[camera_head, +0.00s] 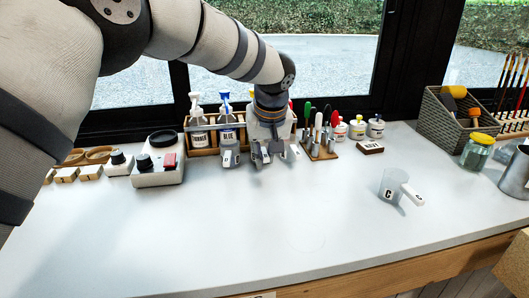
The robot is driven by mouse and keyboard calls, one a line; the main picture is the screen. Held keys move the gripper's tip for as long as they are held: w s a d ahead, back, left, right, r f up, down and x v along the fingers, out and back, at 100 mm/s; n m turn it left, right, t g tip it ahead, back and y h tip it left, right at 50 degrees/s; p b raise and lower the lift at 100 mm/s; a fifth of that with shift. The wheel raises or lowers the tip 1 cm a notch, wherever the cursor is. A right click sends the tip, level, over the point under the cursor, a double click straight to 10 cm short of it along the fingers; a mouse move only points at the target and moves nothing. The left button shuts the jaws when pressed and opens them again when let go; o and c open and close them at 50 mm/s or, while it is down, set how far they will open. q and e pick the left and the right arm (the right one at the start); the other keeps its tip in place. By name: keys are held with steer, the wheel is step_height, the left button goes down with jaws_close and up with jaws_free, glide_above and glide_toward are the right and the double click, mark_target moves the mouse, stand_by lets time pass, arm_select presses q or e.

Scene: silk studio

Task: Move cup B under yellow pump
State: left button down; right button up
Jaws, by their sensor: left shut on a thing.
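My left gripper (270,152) reaches down from above, in front of the pump rack. It is shut on what seems to be cup B, mostly hidden by the fingers, with its letter not readable. The yellow pump (252,94) is right behind the gripper; only a bit of its yellow top shows. Left of it stand the blue pump bottle (228,136) and a white-topped bottle (199,136). A small cup (230,158) stands in front of the blue bottle. Cup C (391,186) stands alone at the right, its handle pointing right. My right gripper is out of view.
A weighing device (157,176) with a red button is left of the rack (203,150). A tool stand (321,153), small bottles (357,129) and a dark wooden block (370,148) are to the right. A grey basket (446,124) and a jar (477,153) are far right. The front worktop is clear.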

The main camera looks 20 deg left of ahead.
arm_select(q)
steer(key=c, duration=1.6)
jaws_free()
steer(key=shift+o, duration=0.2)
steer(key=v, duration=1.2)
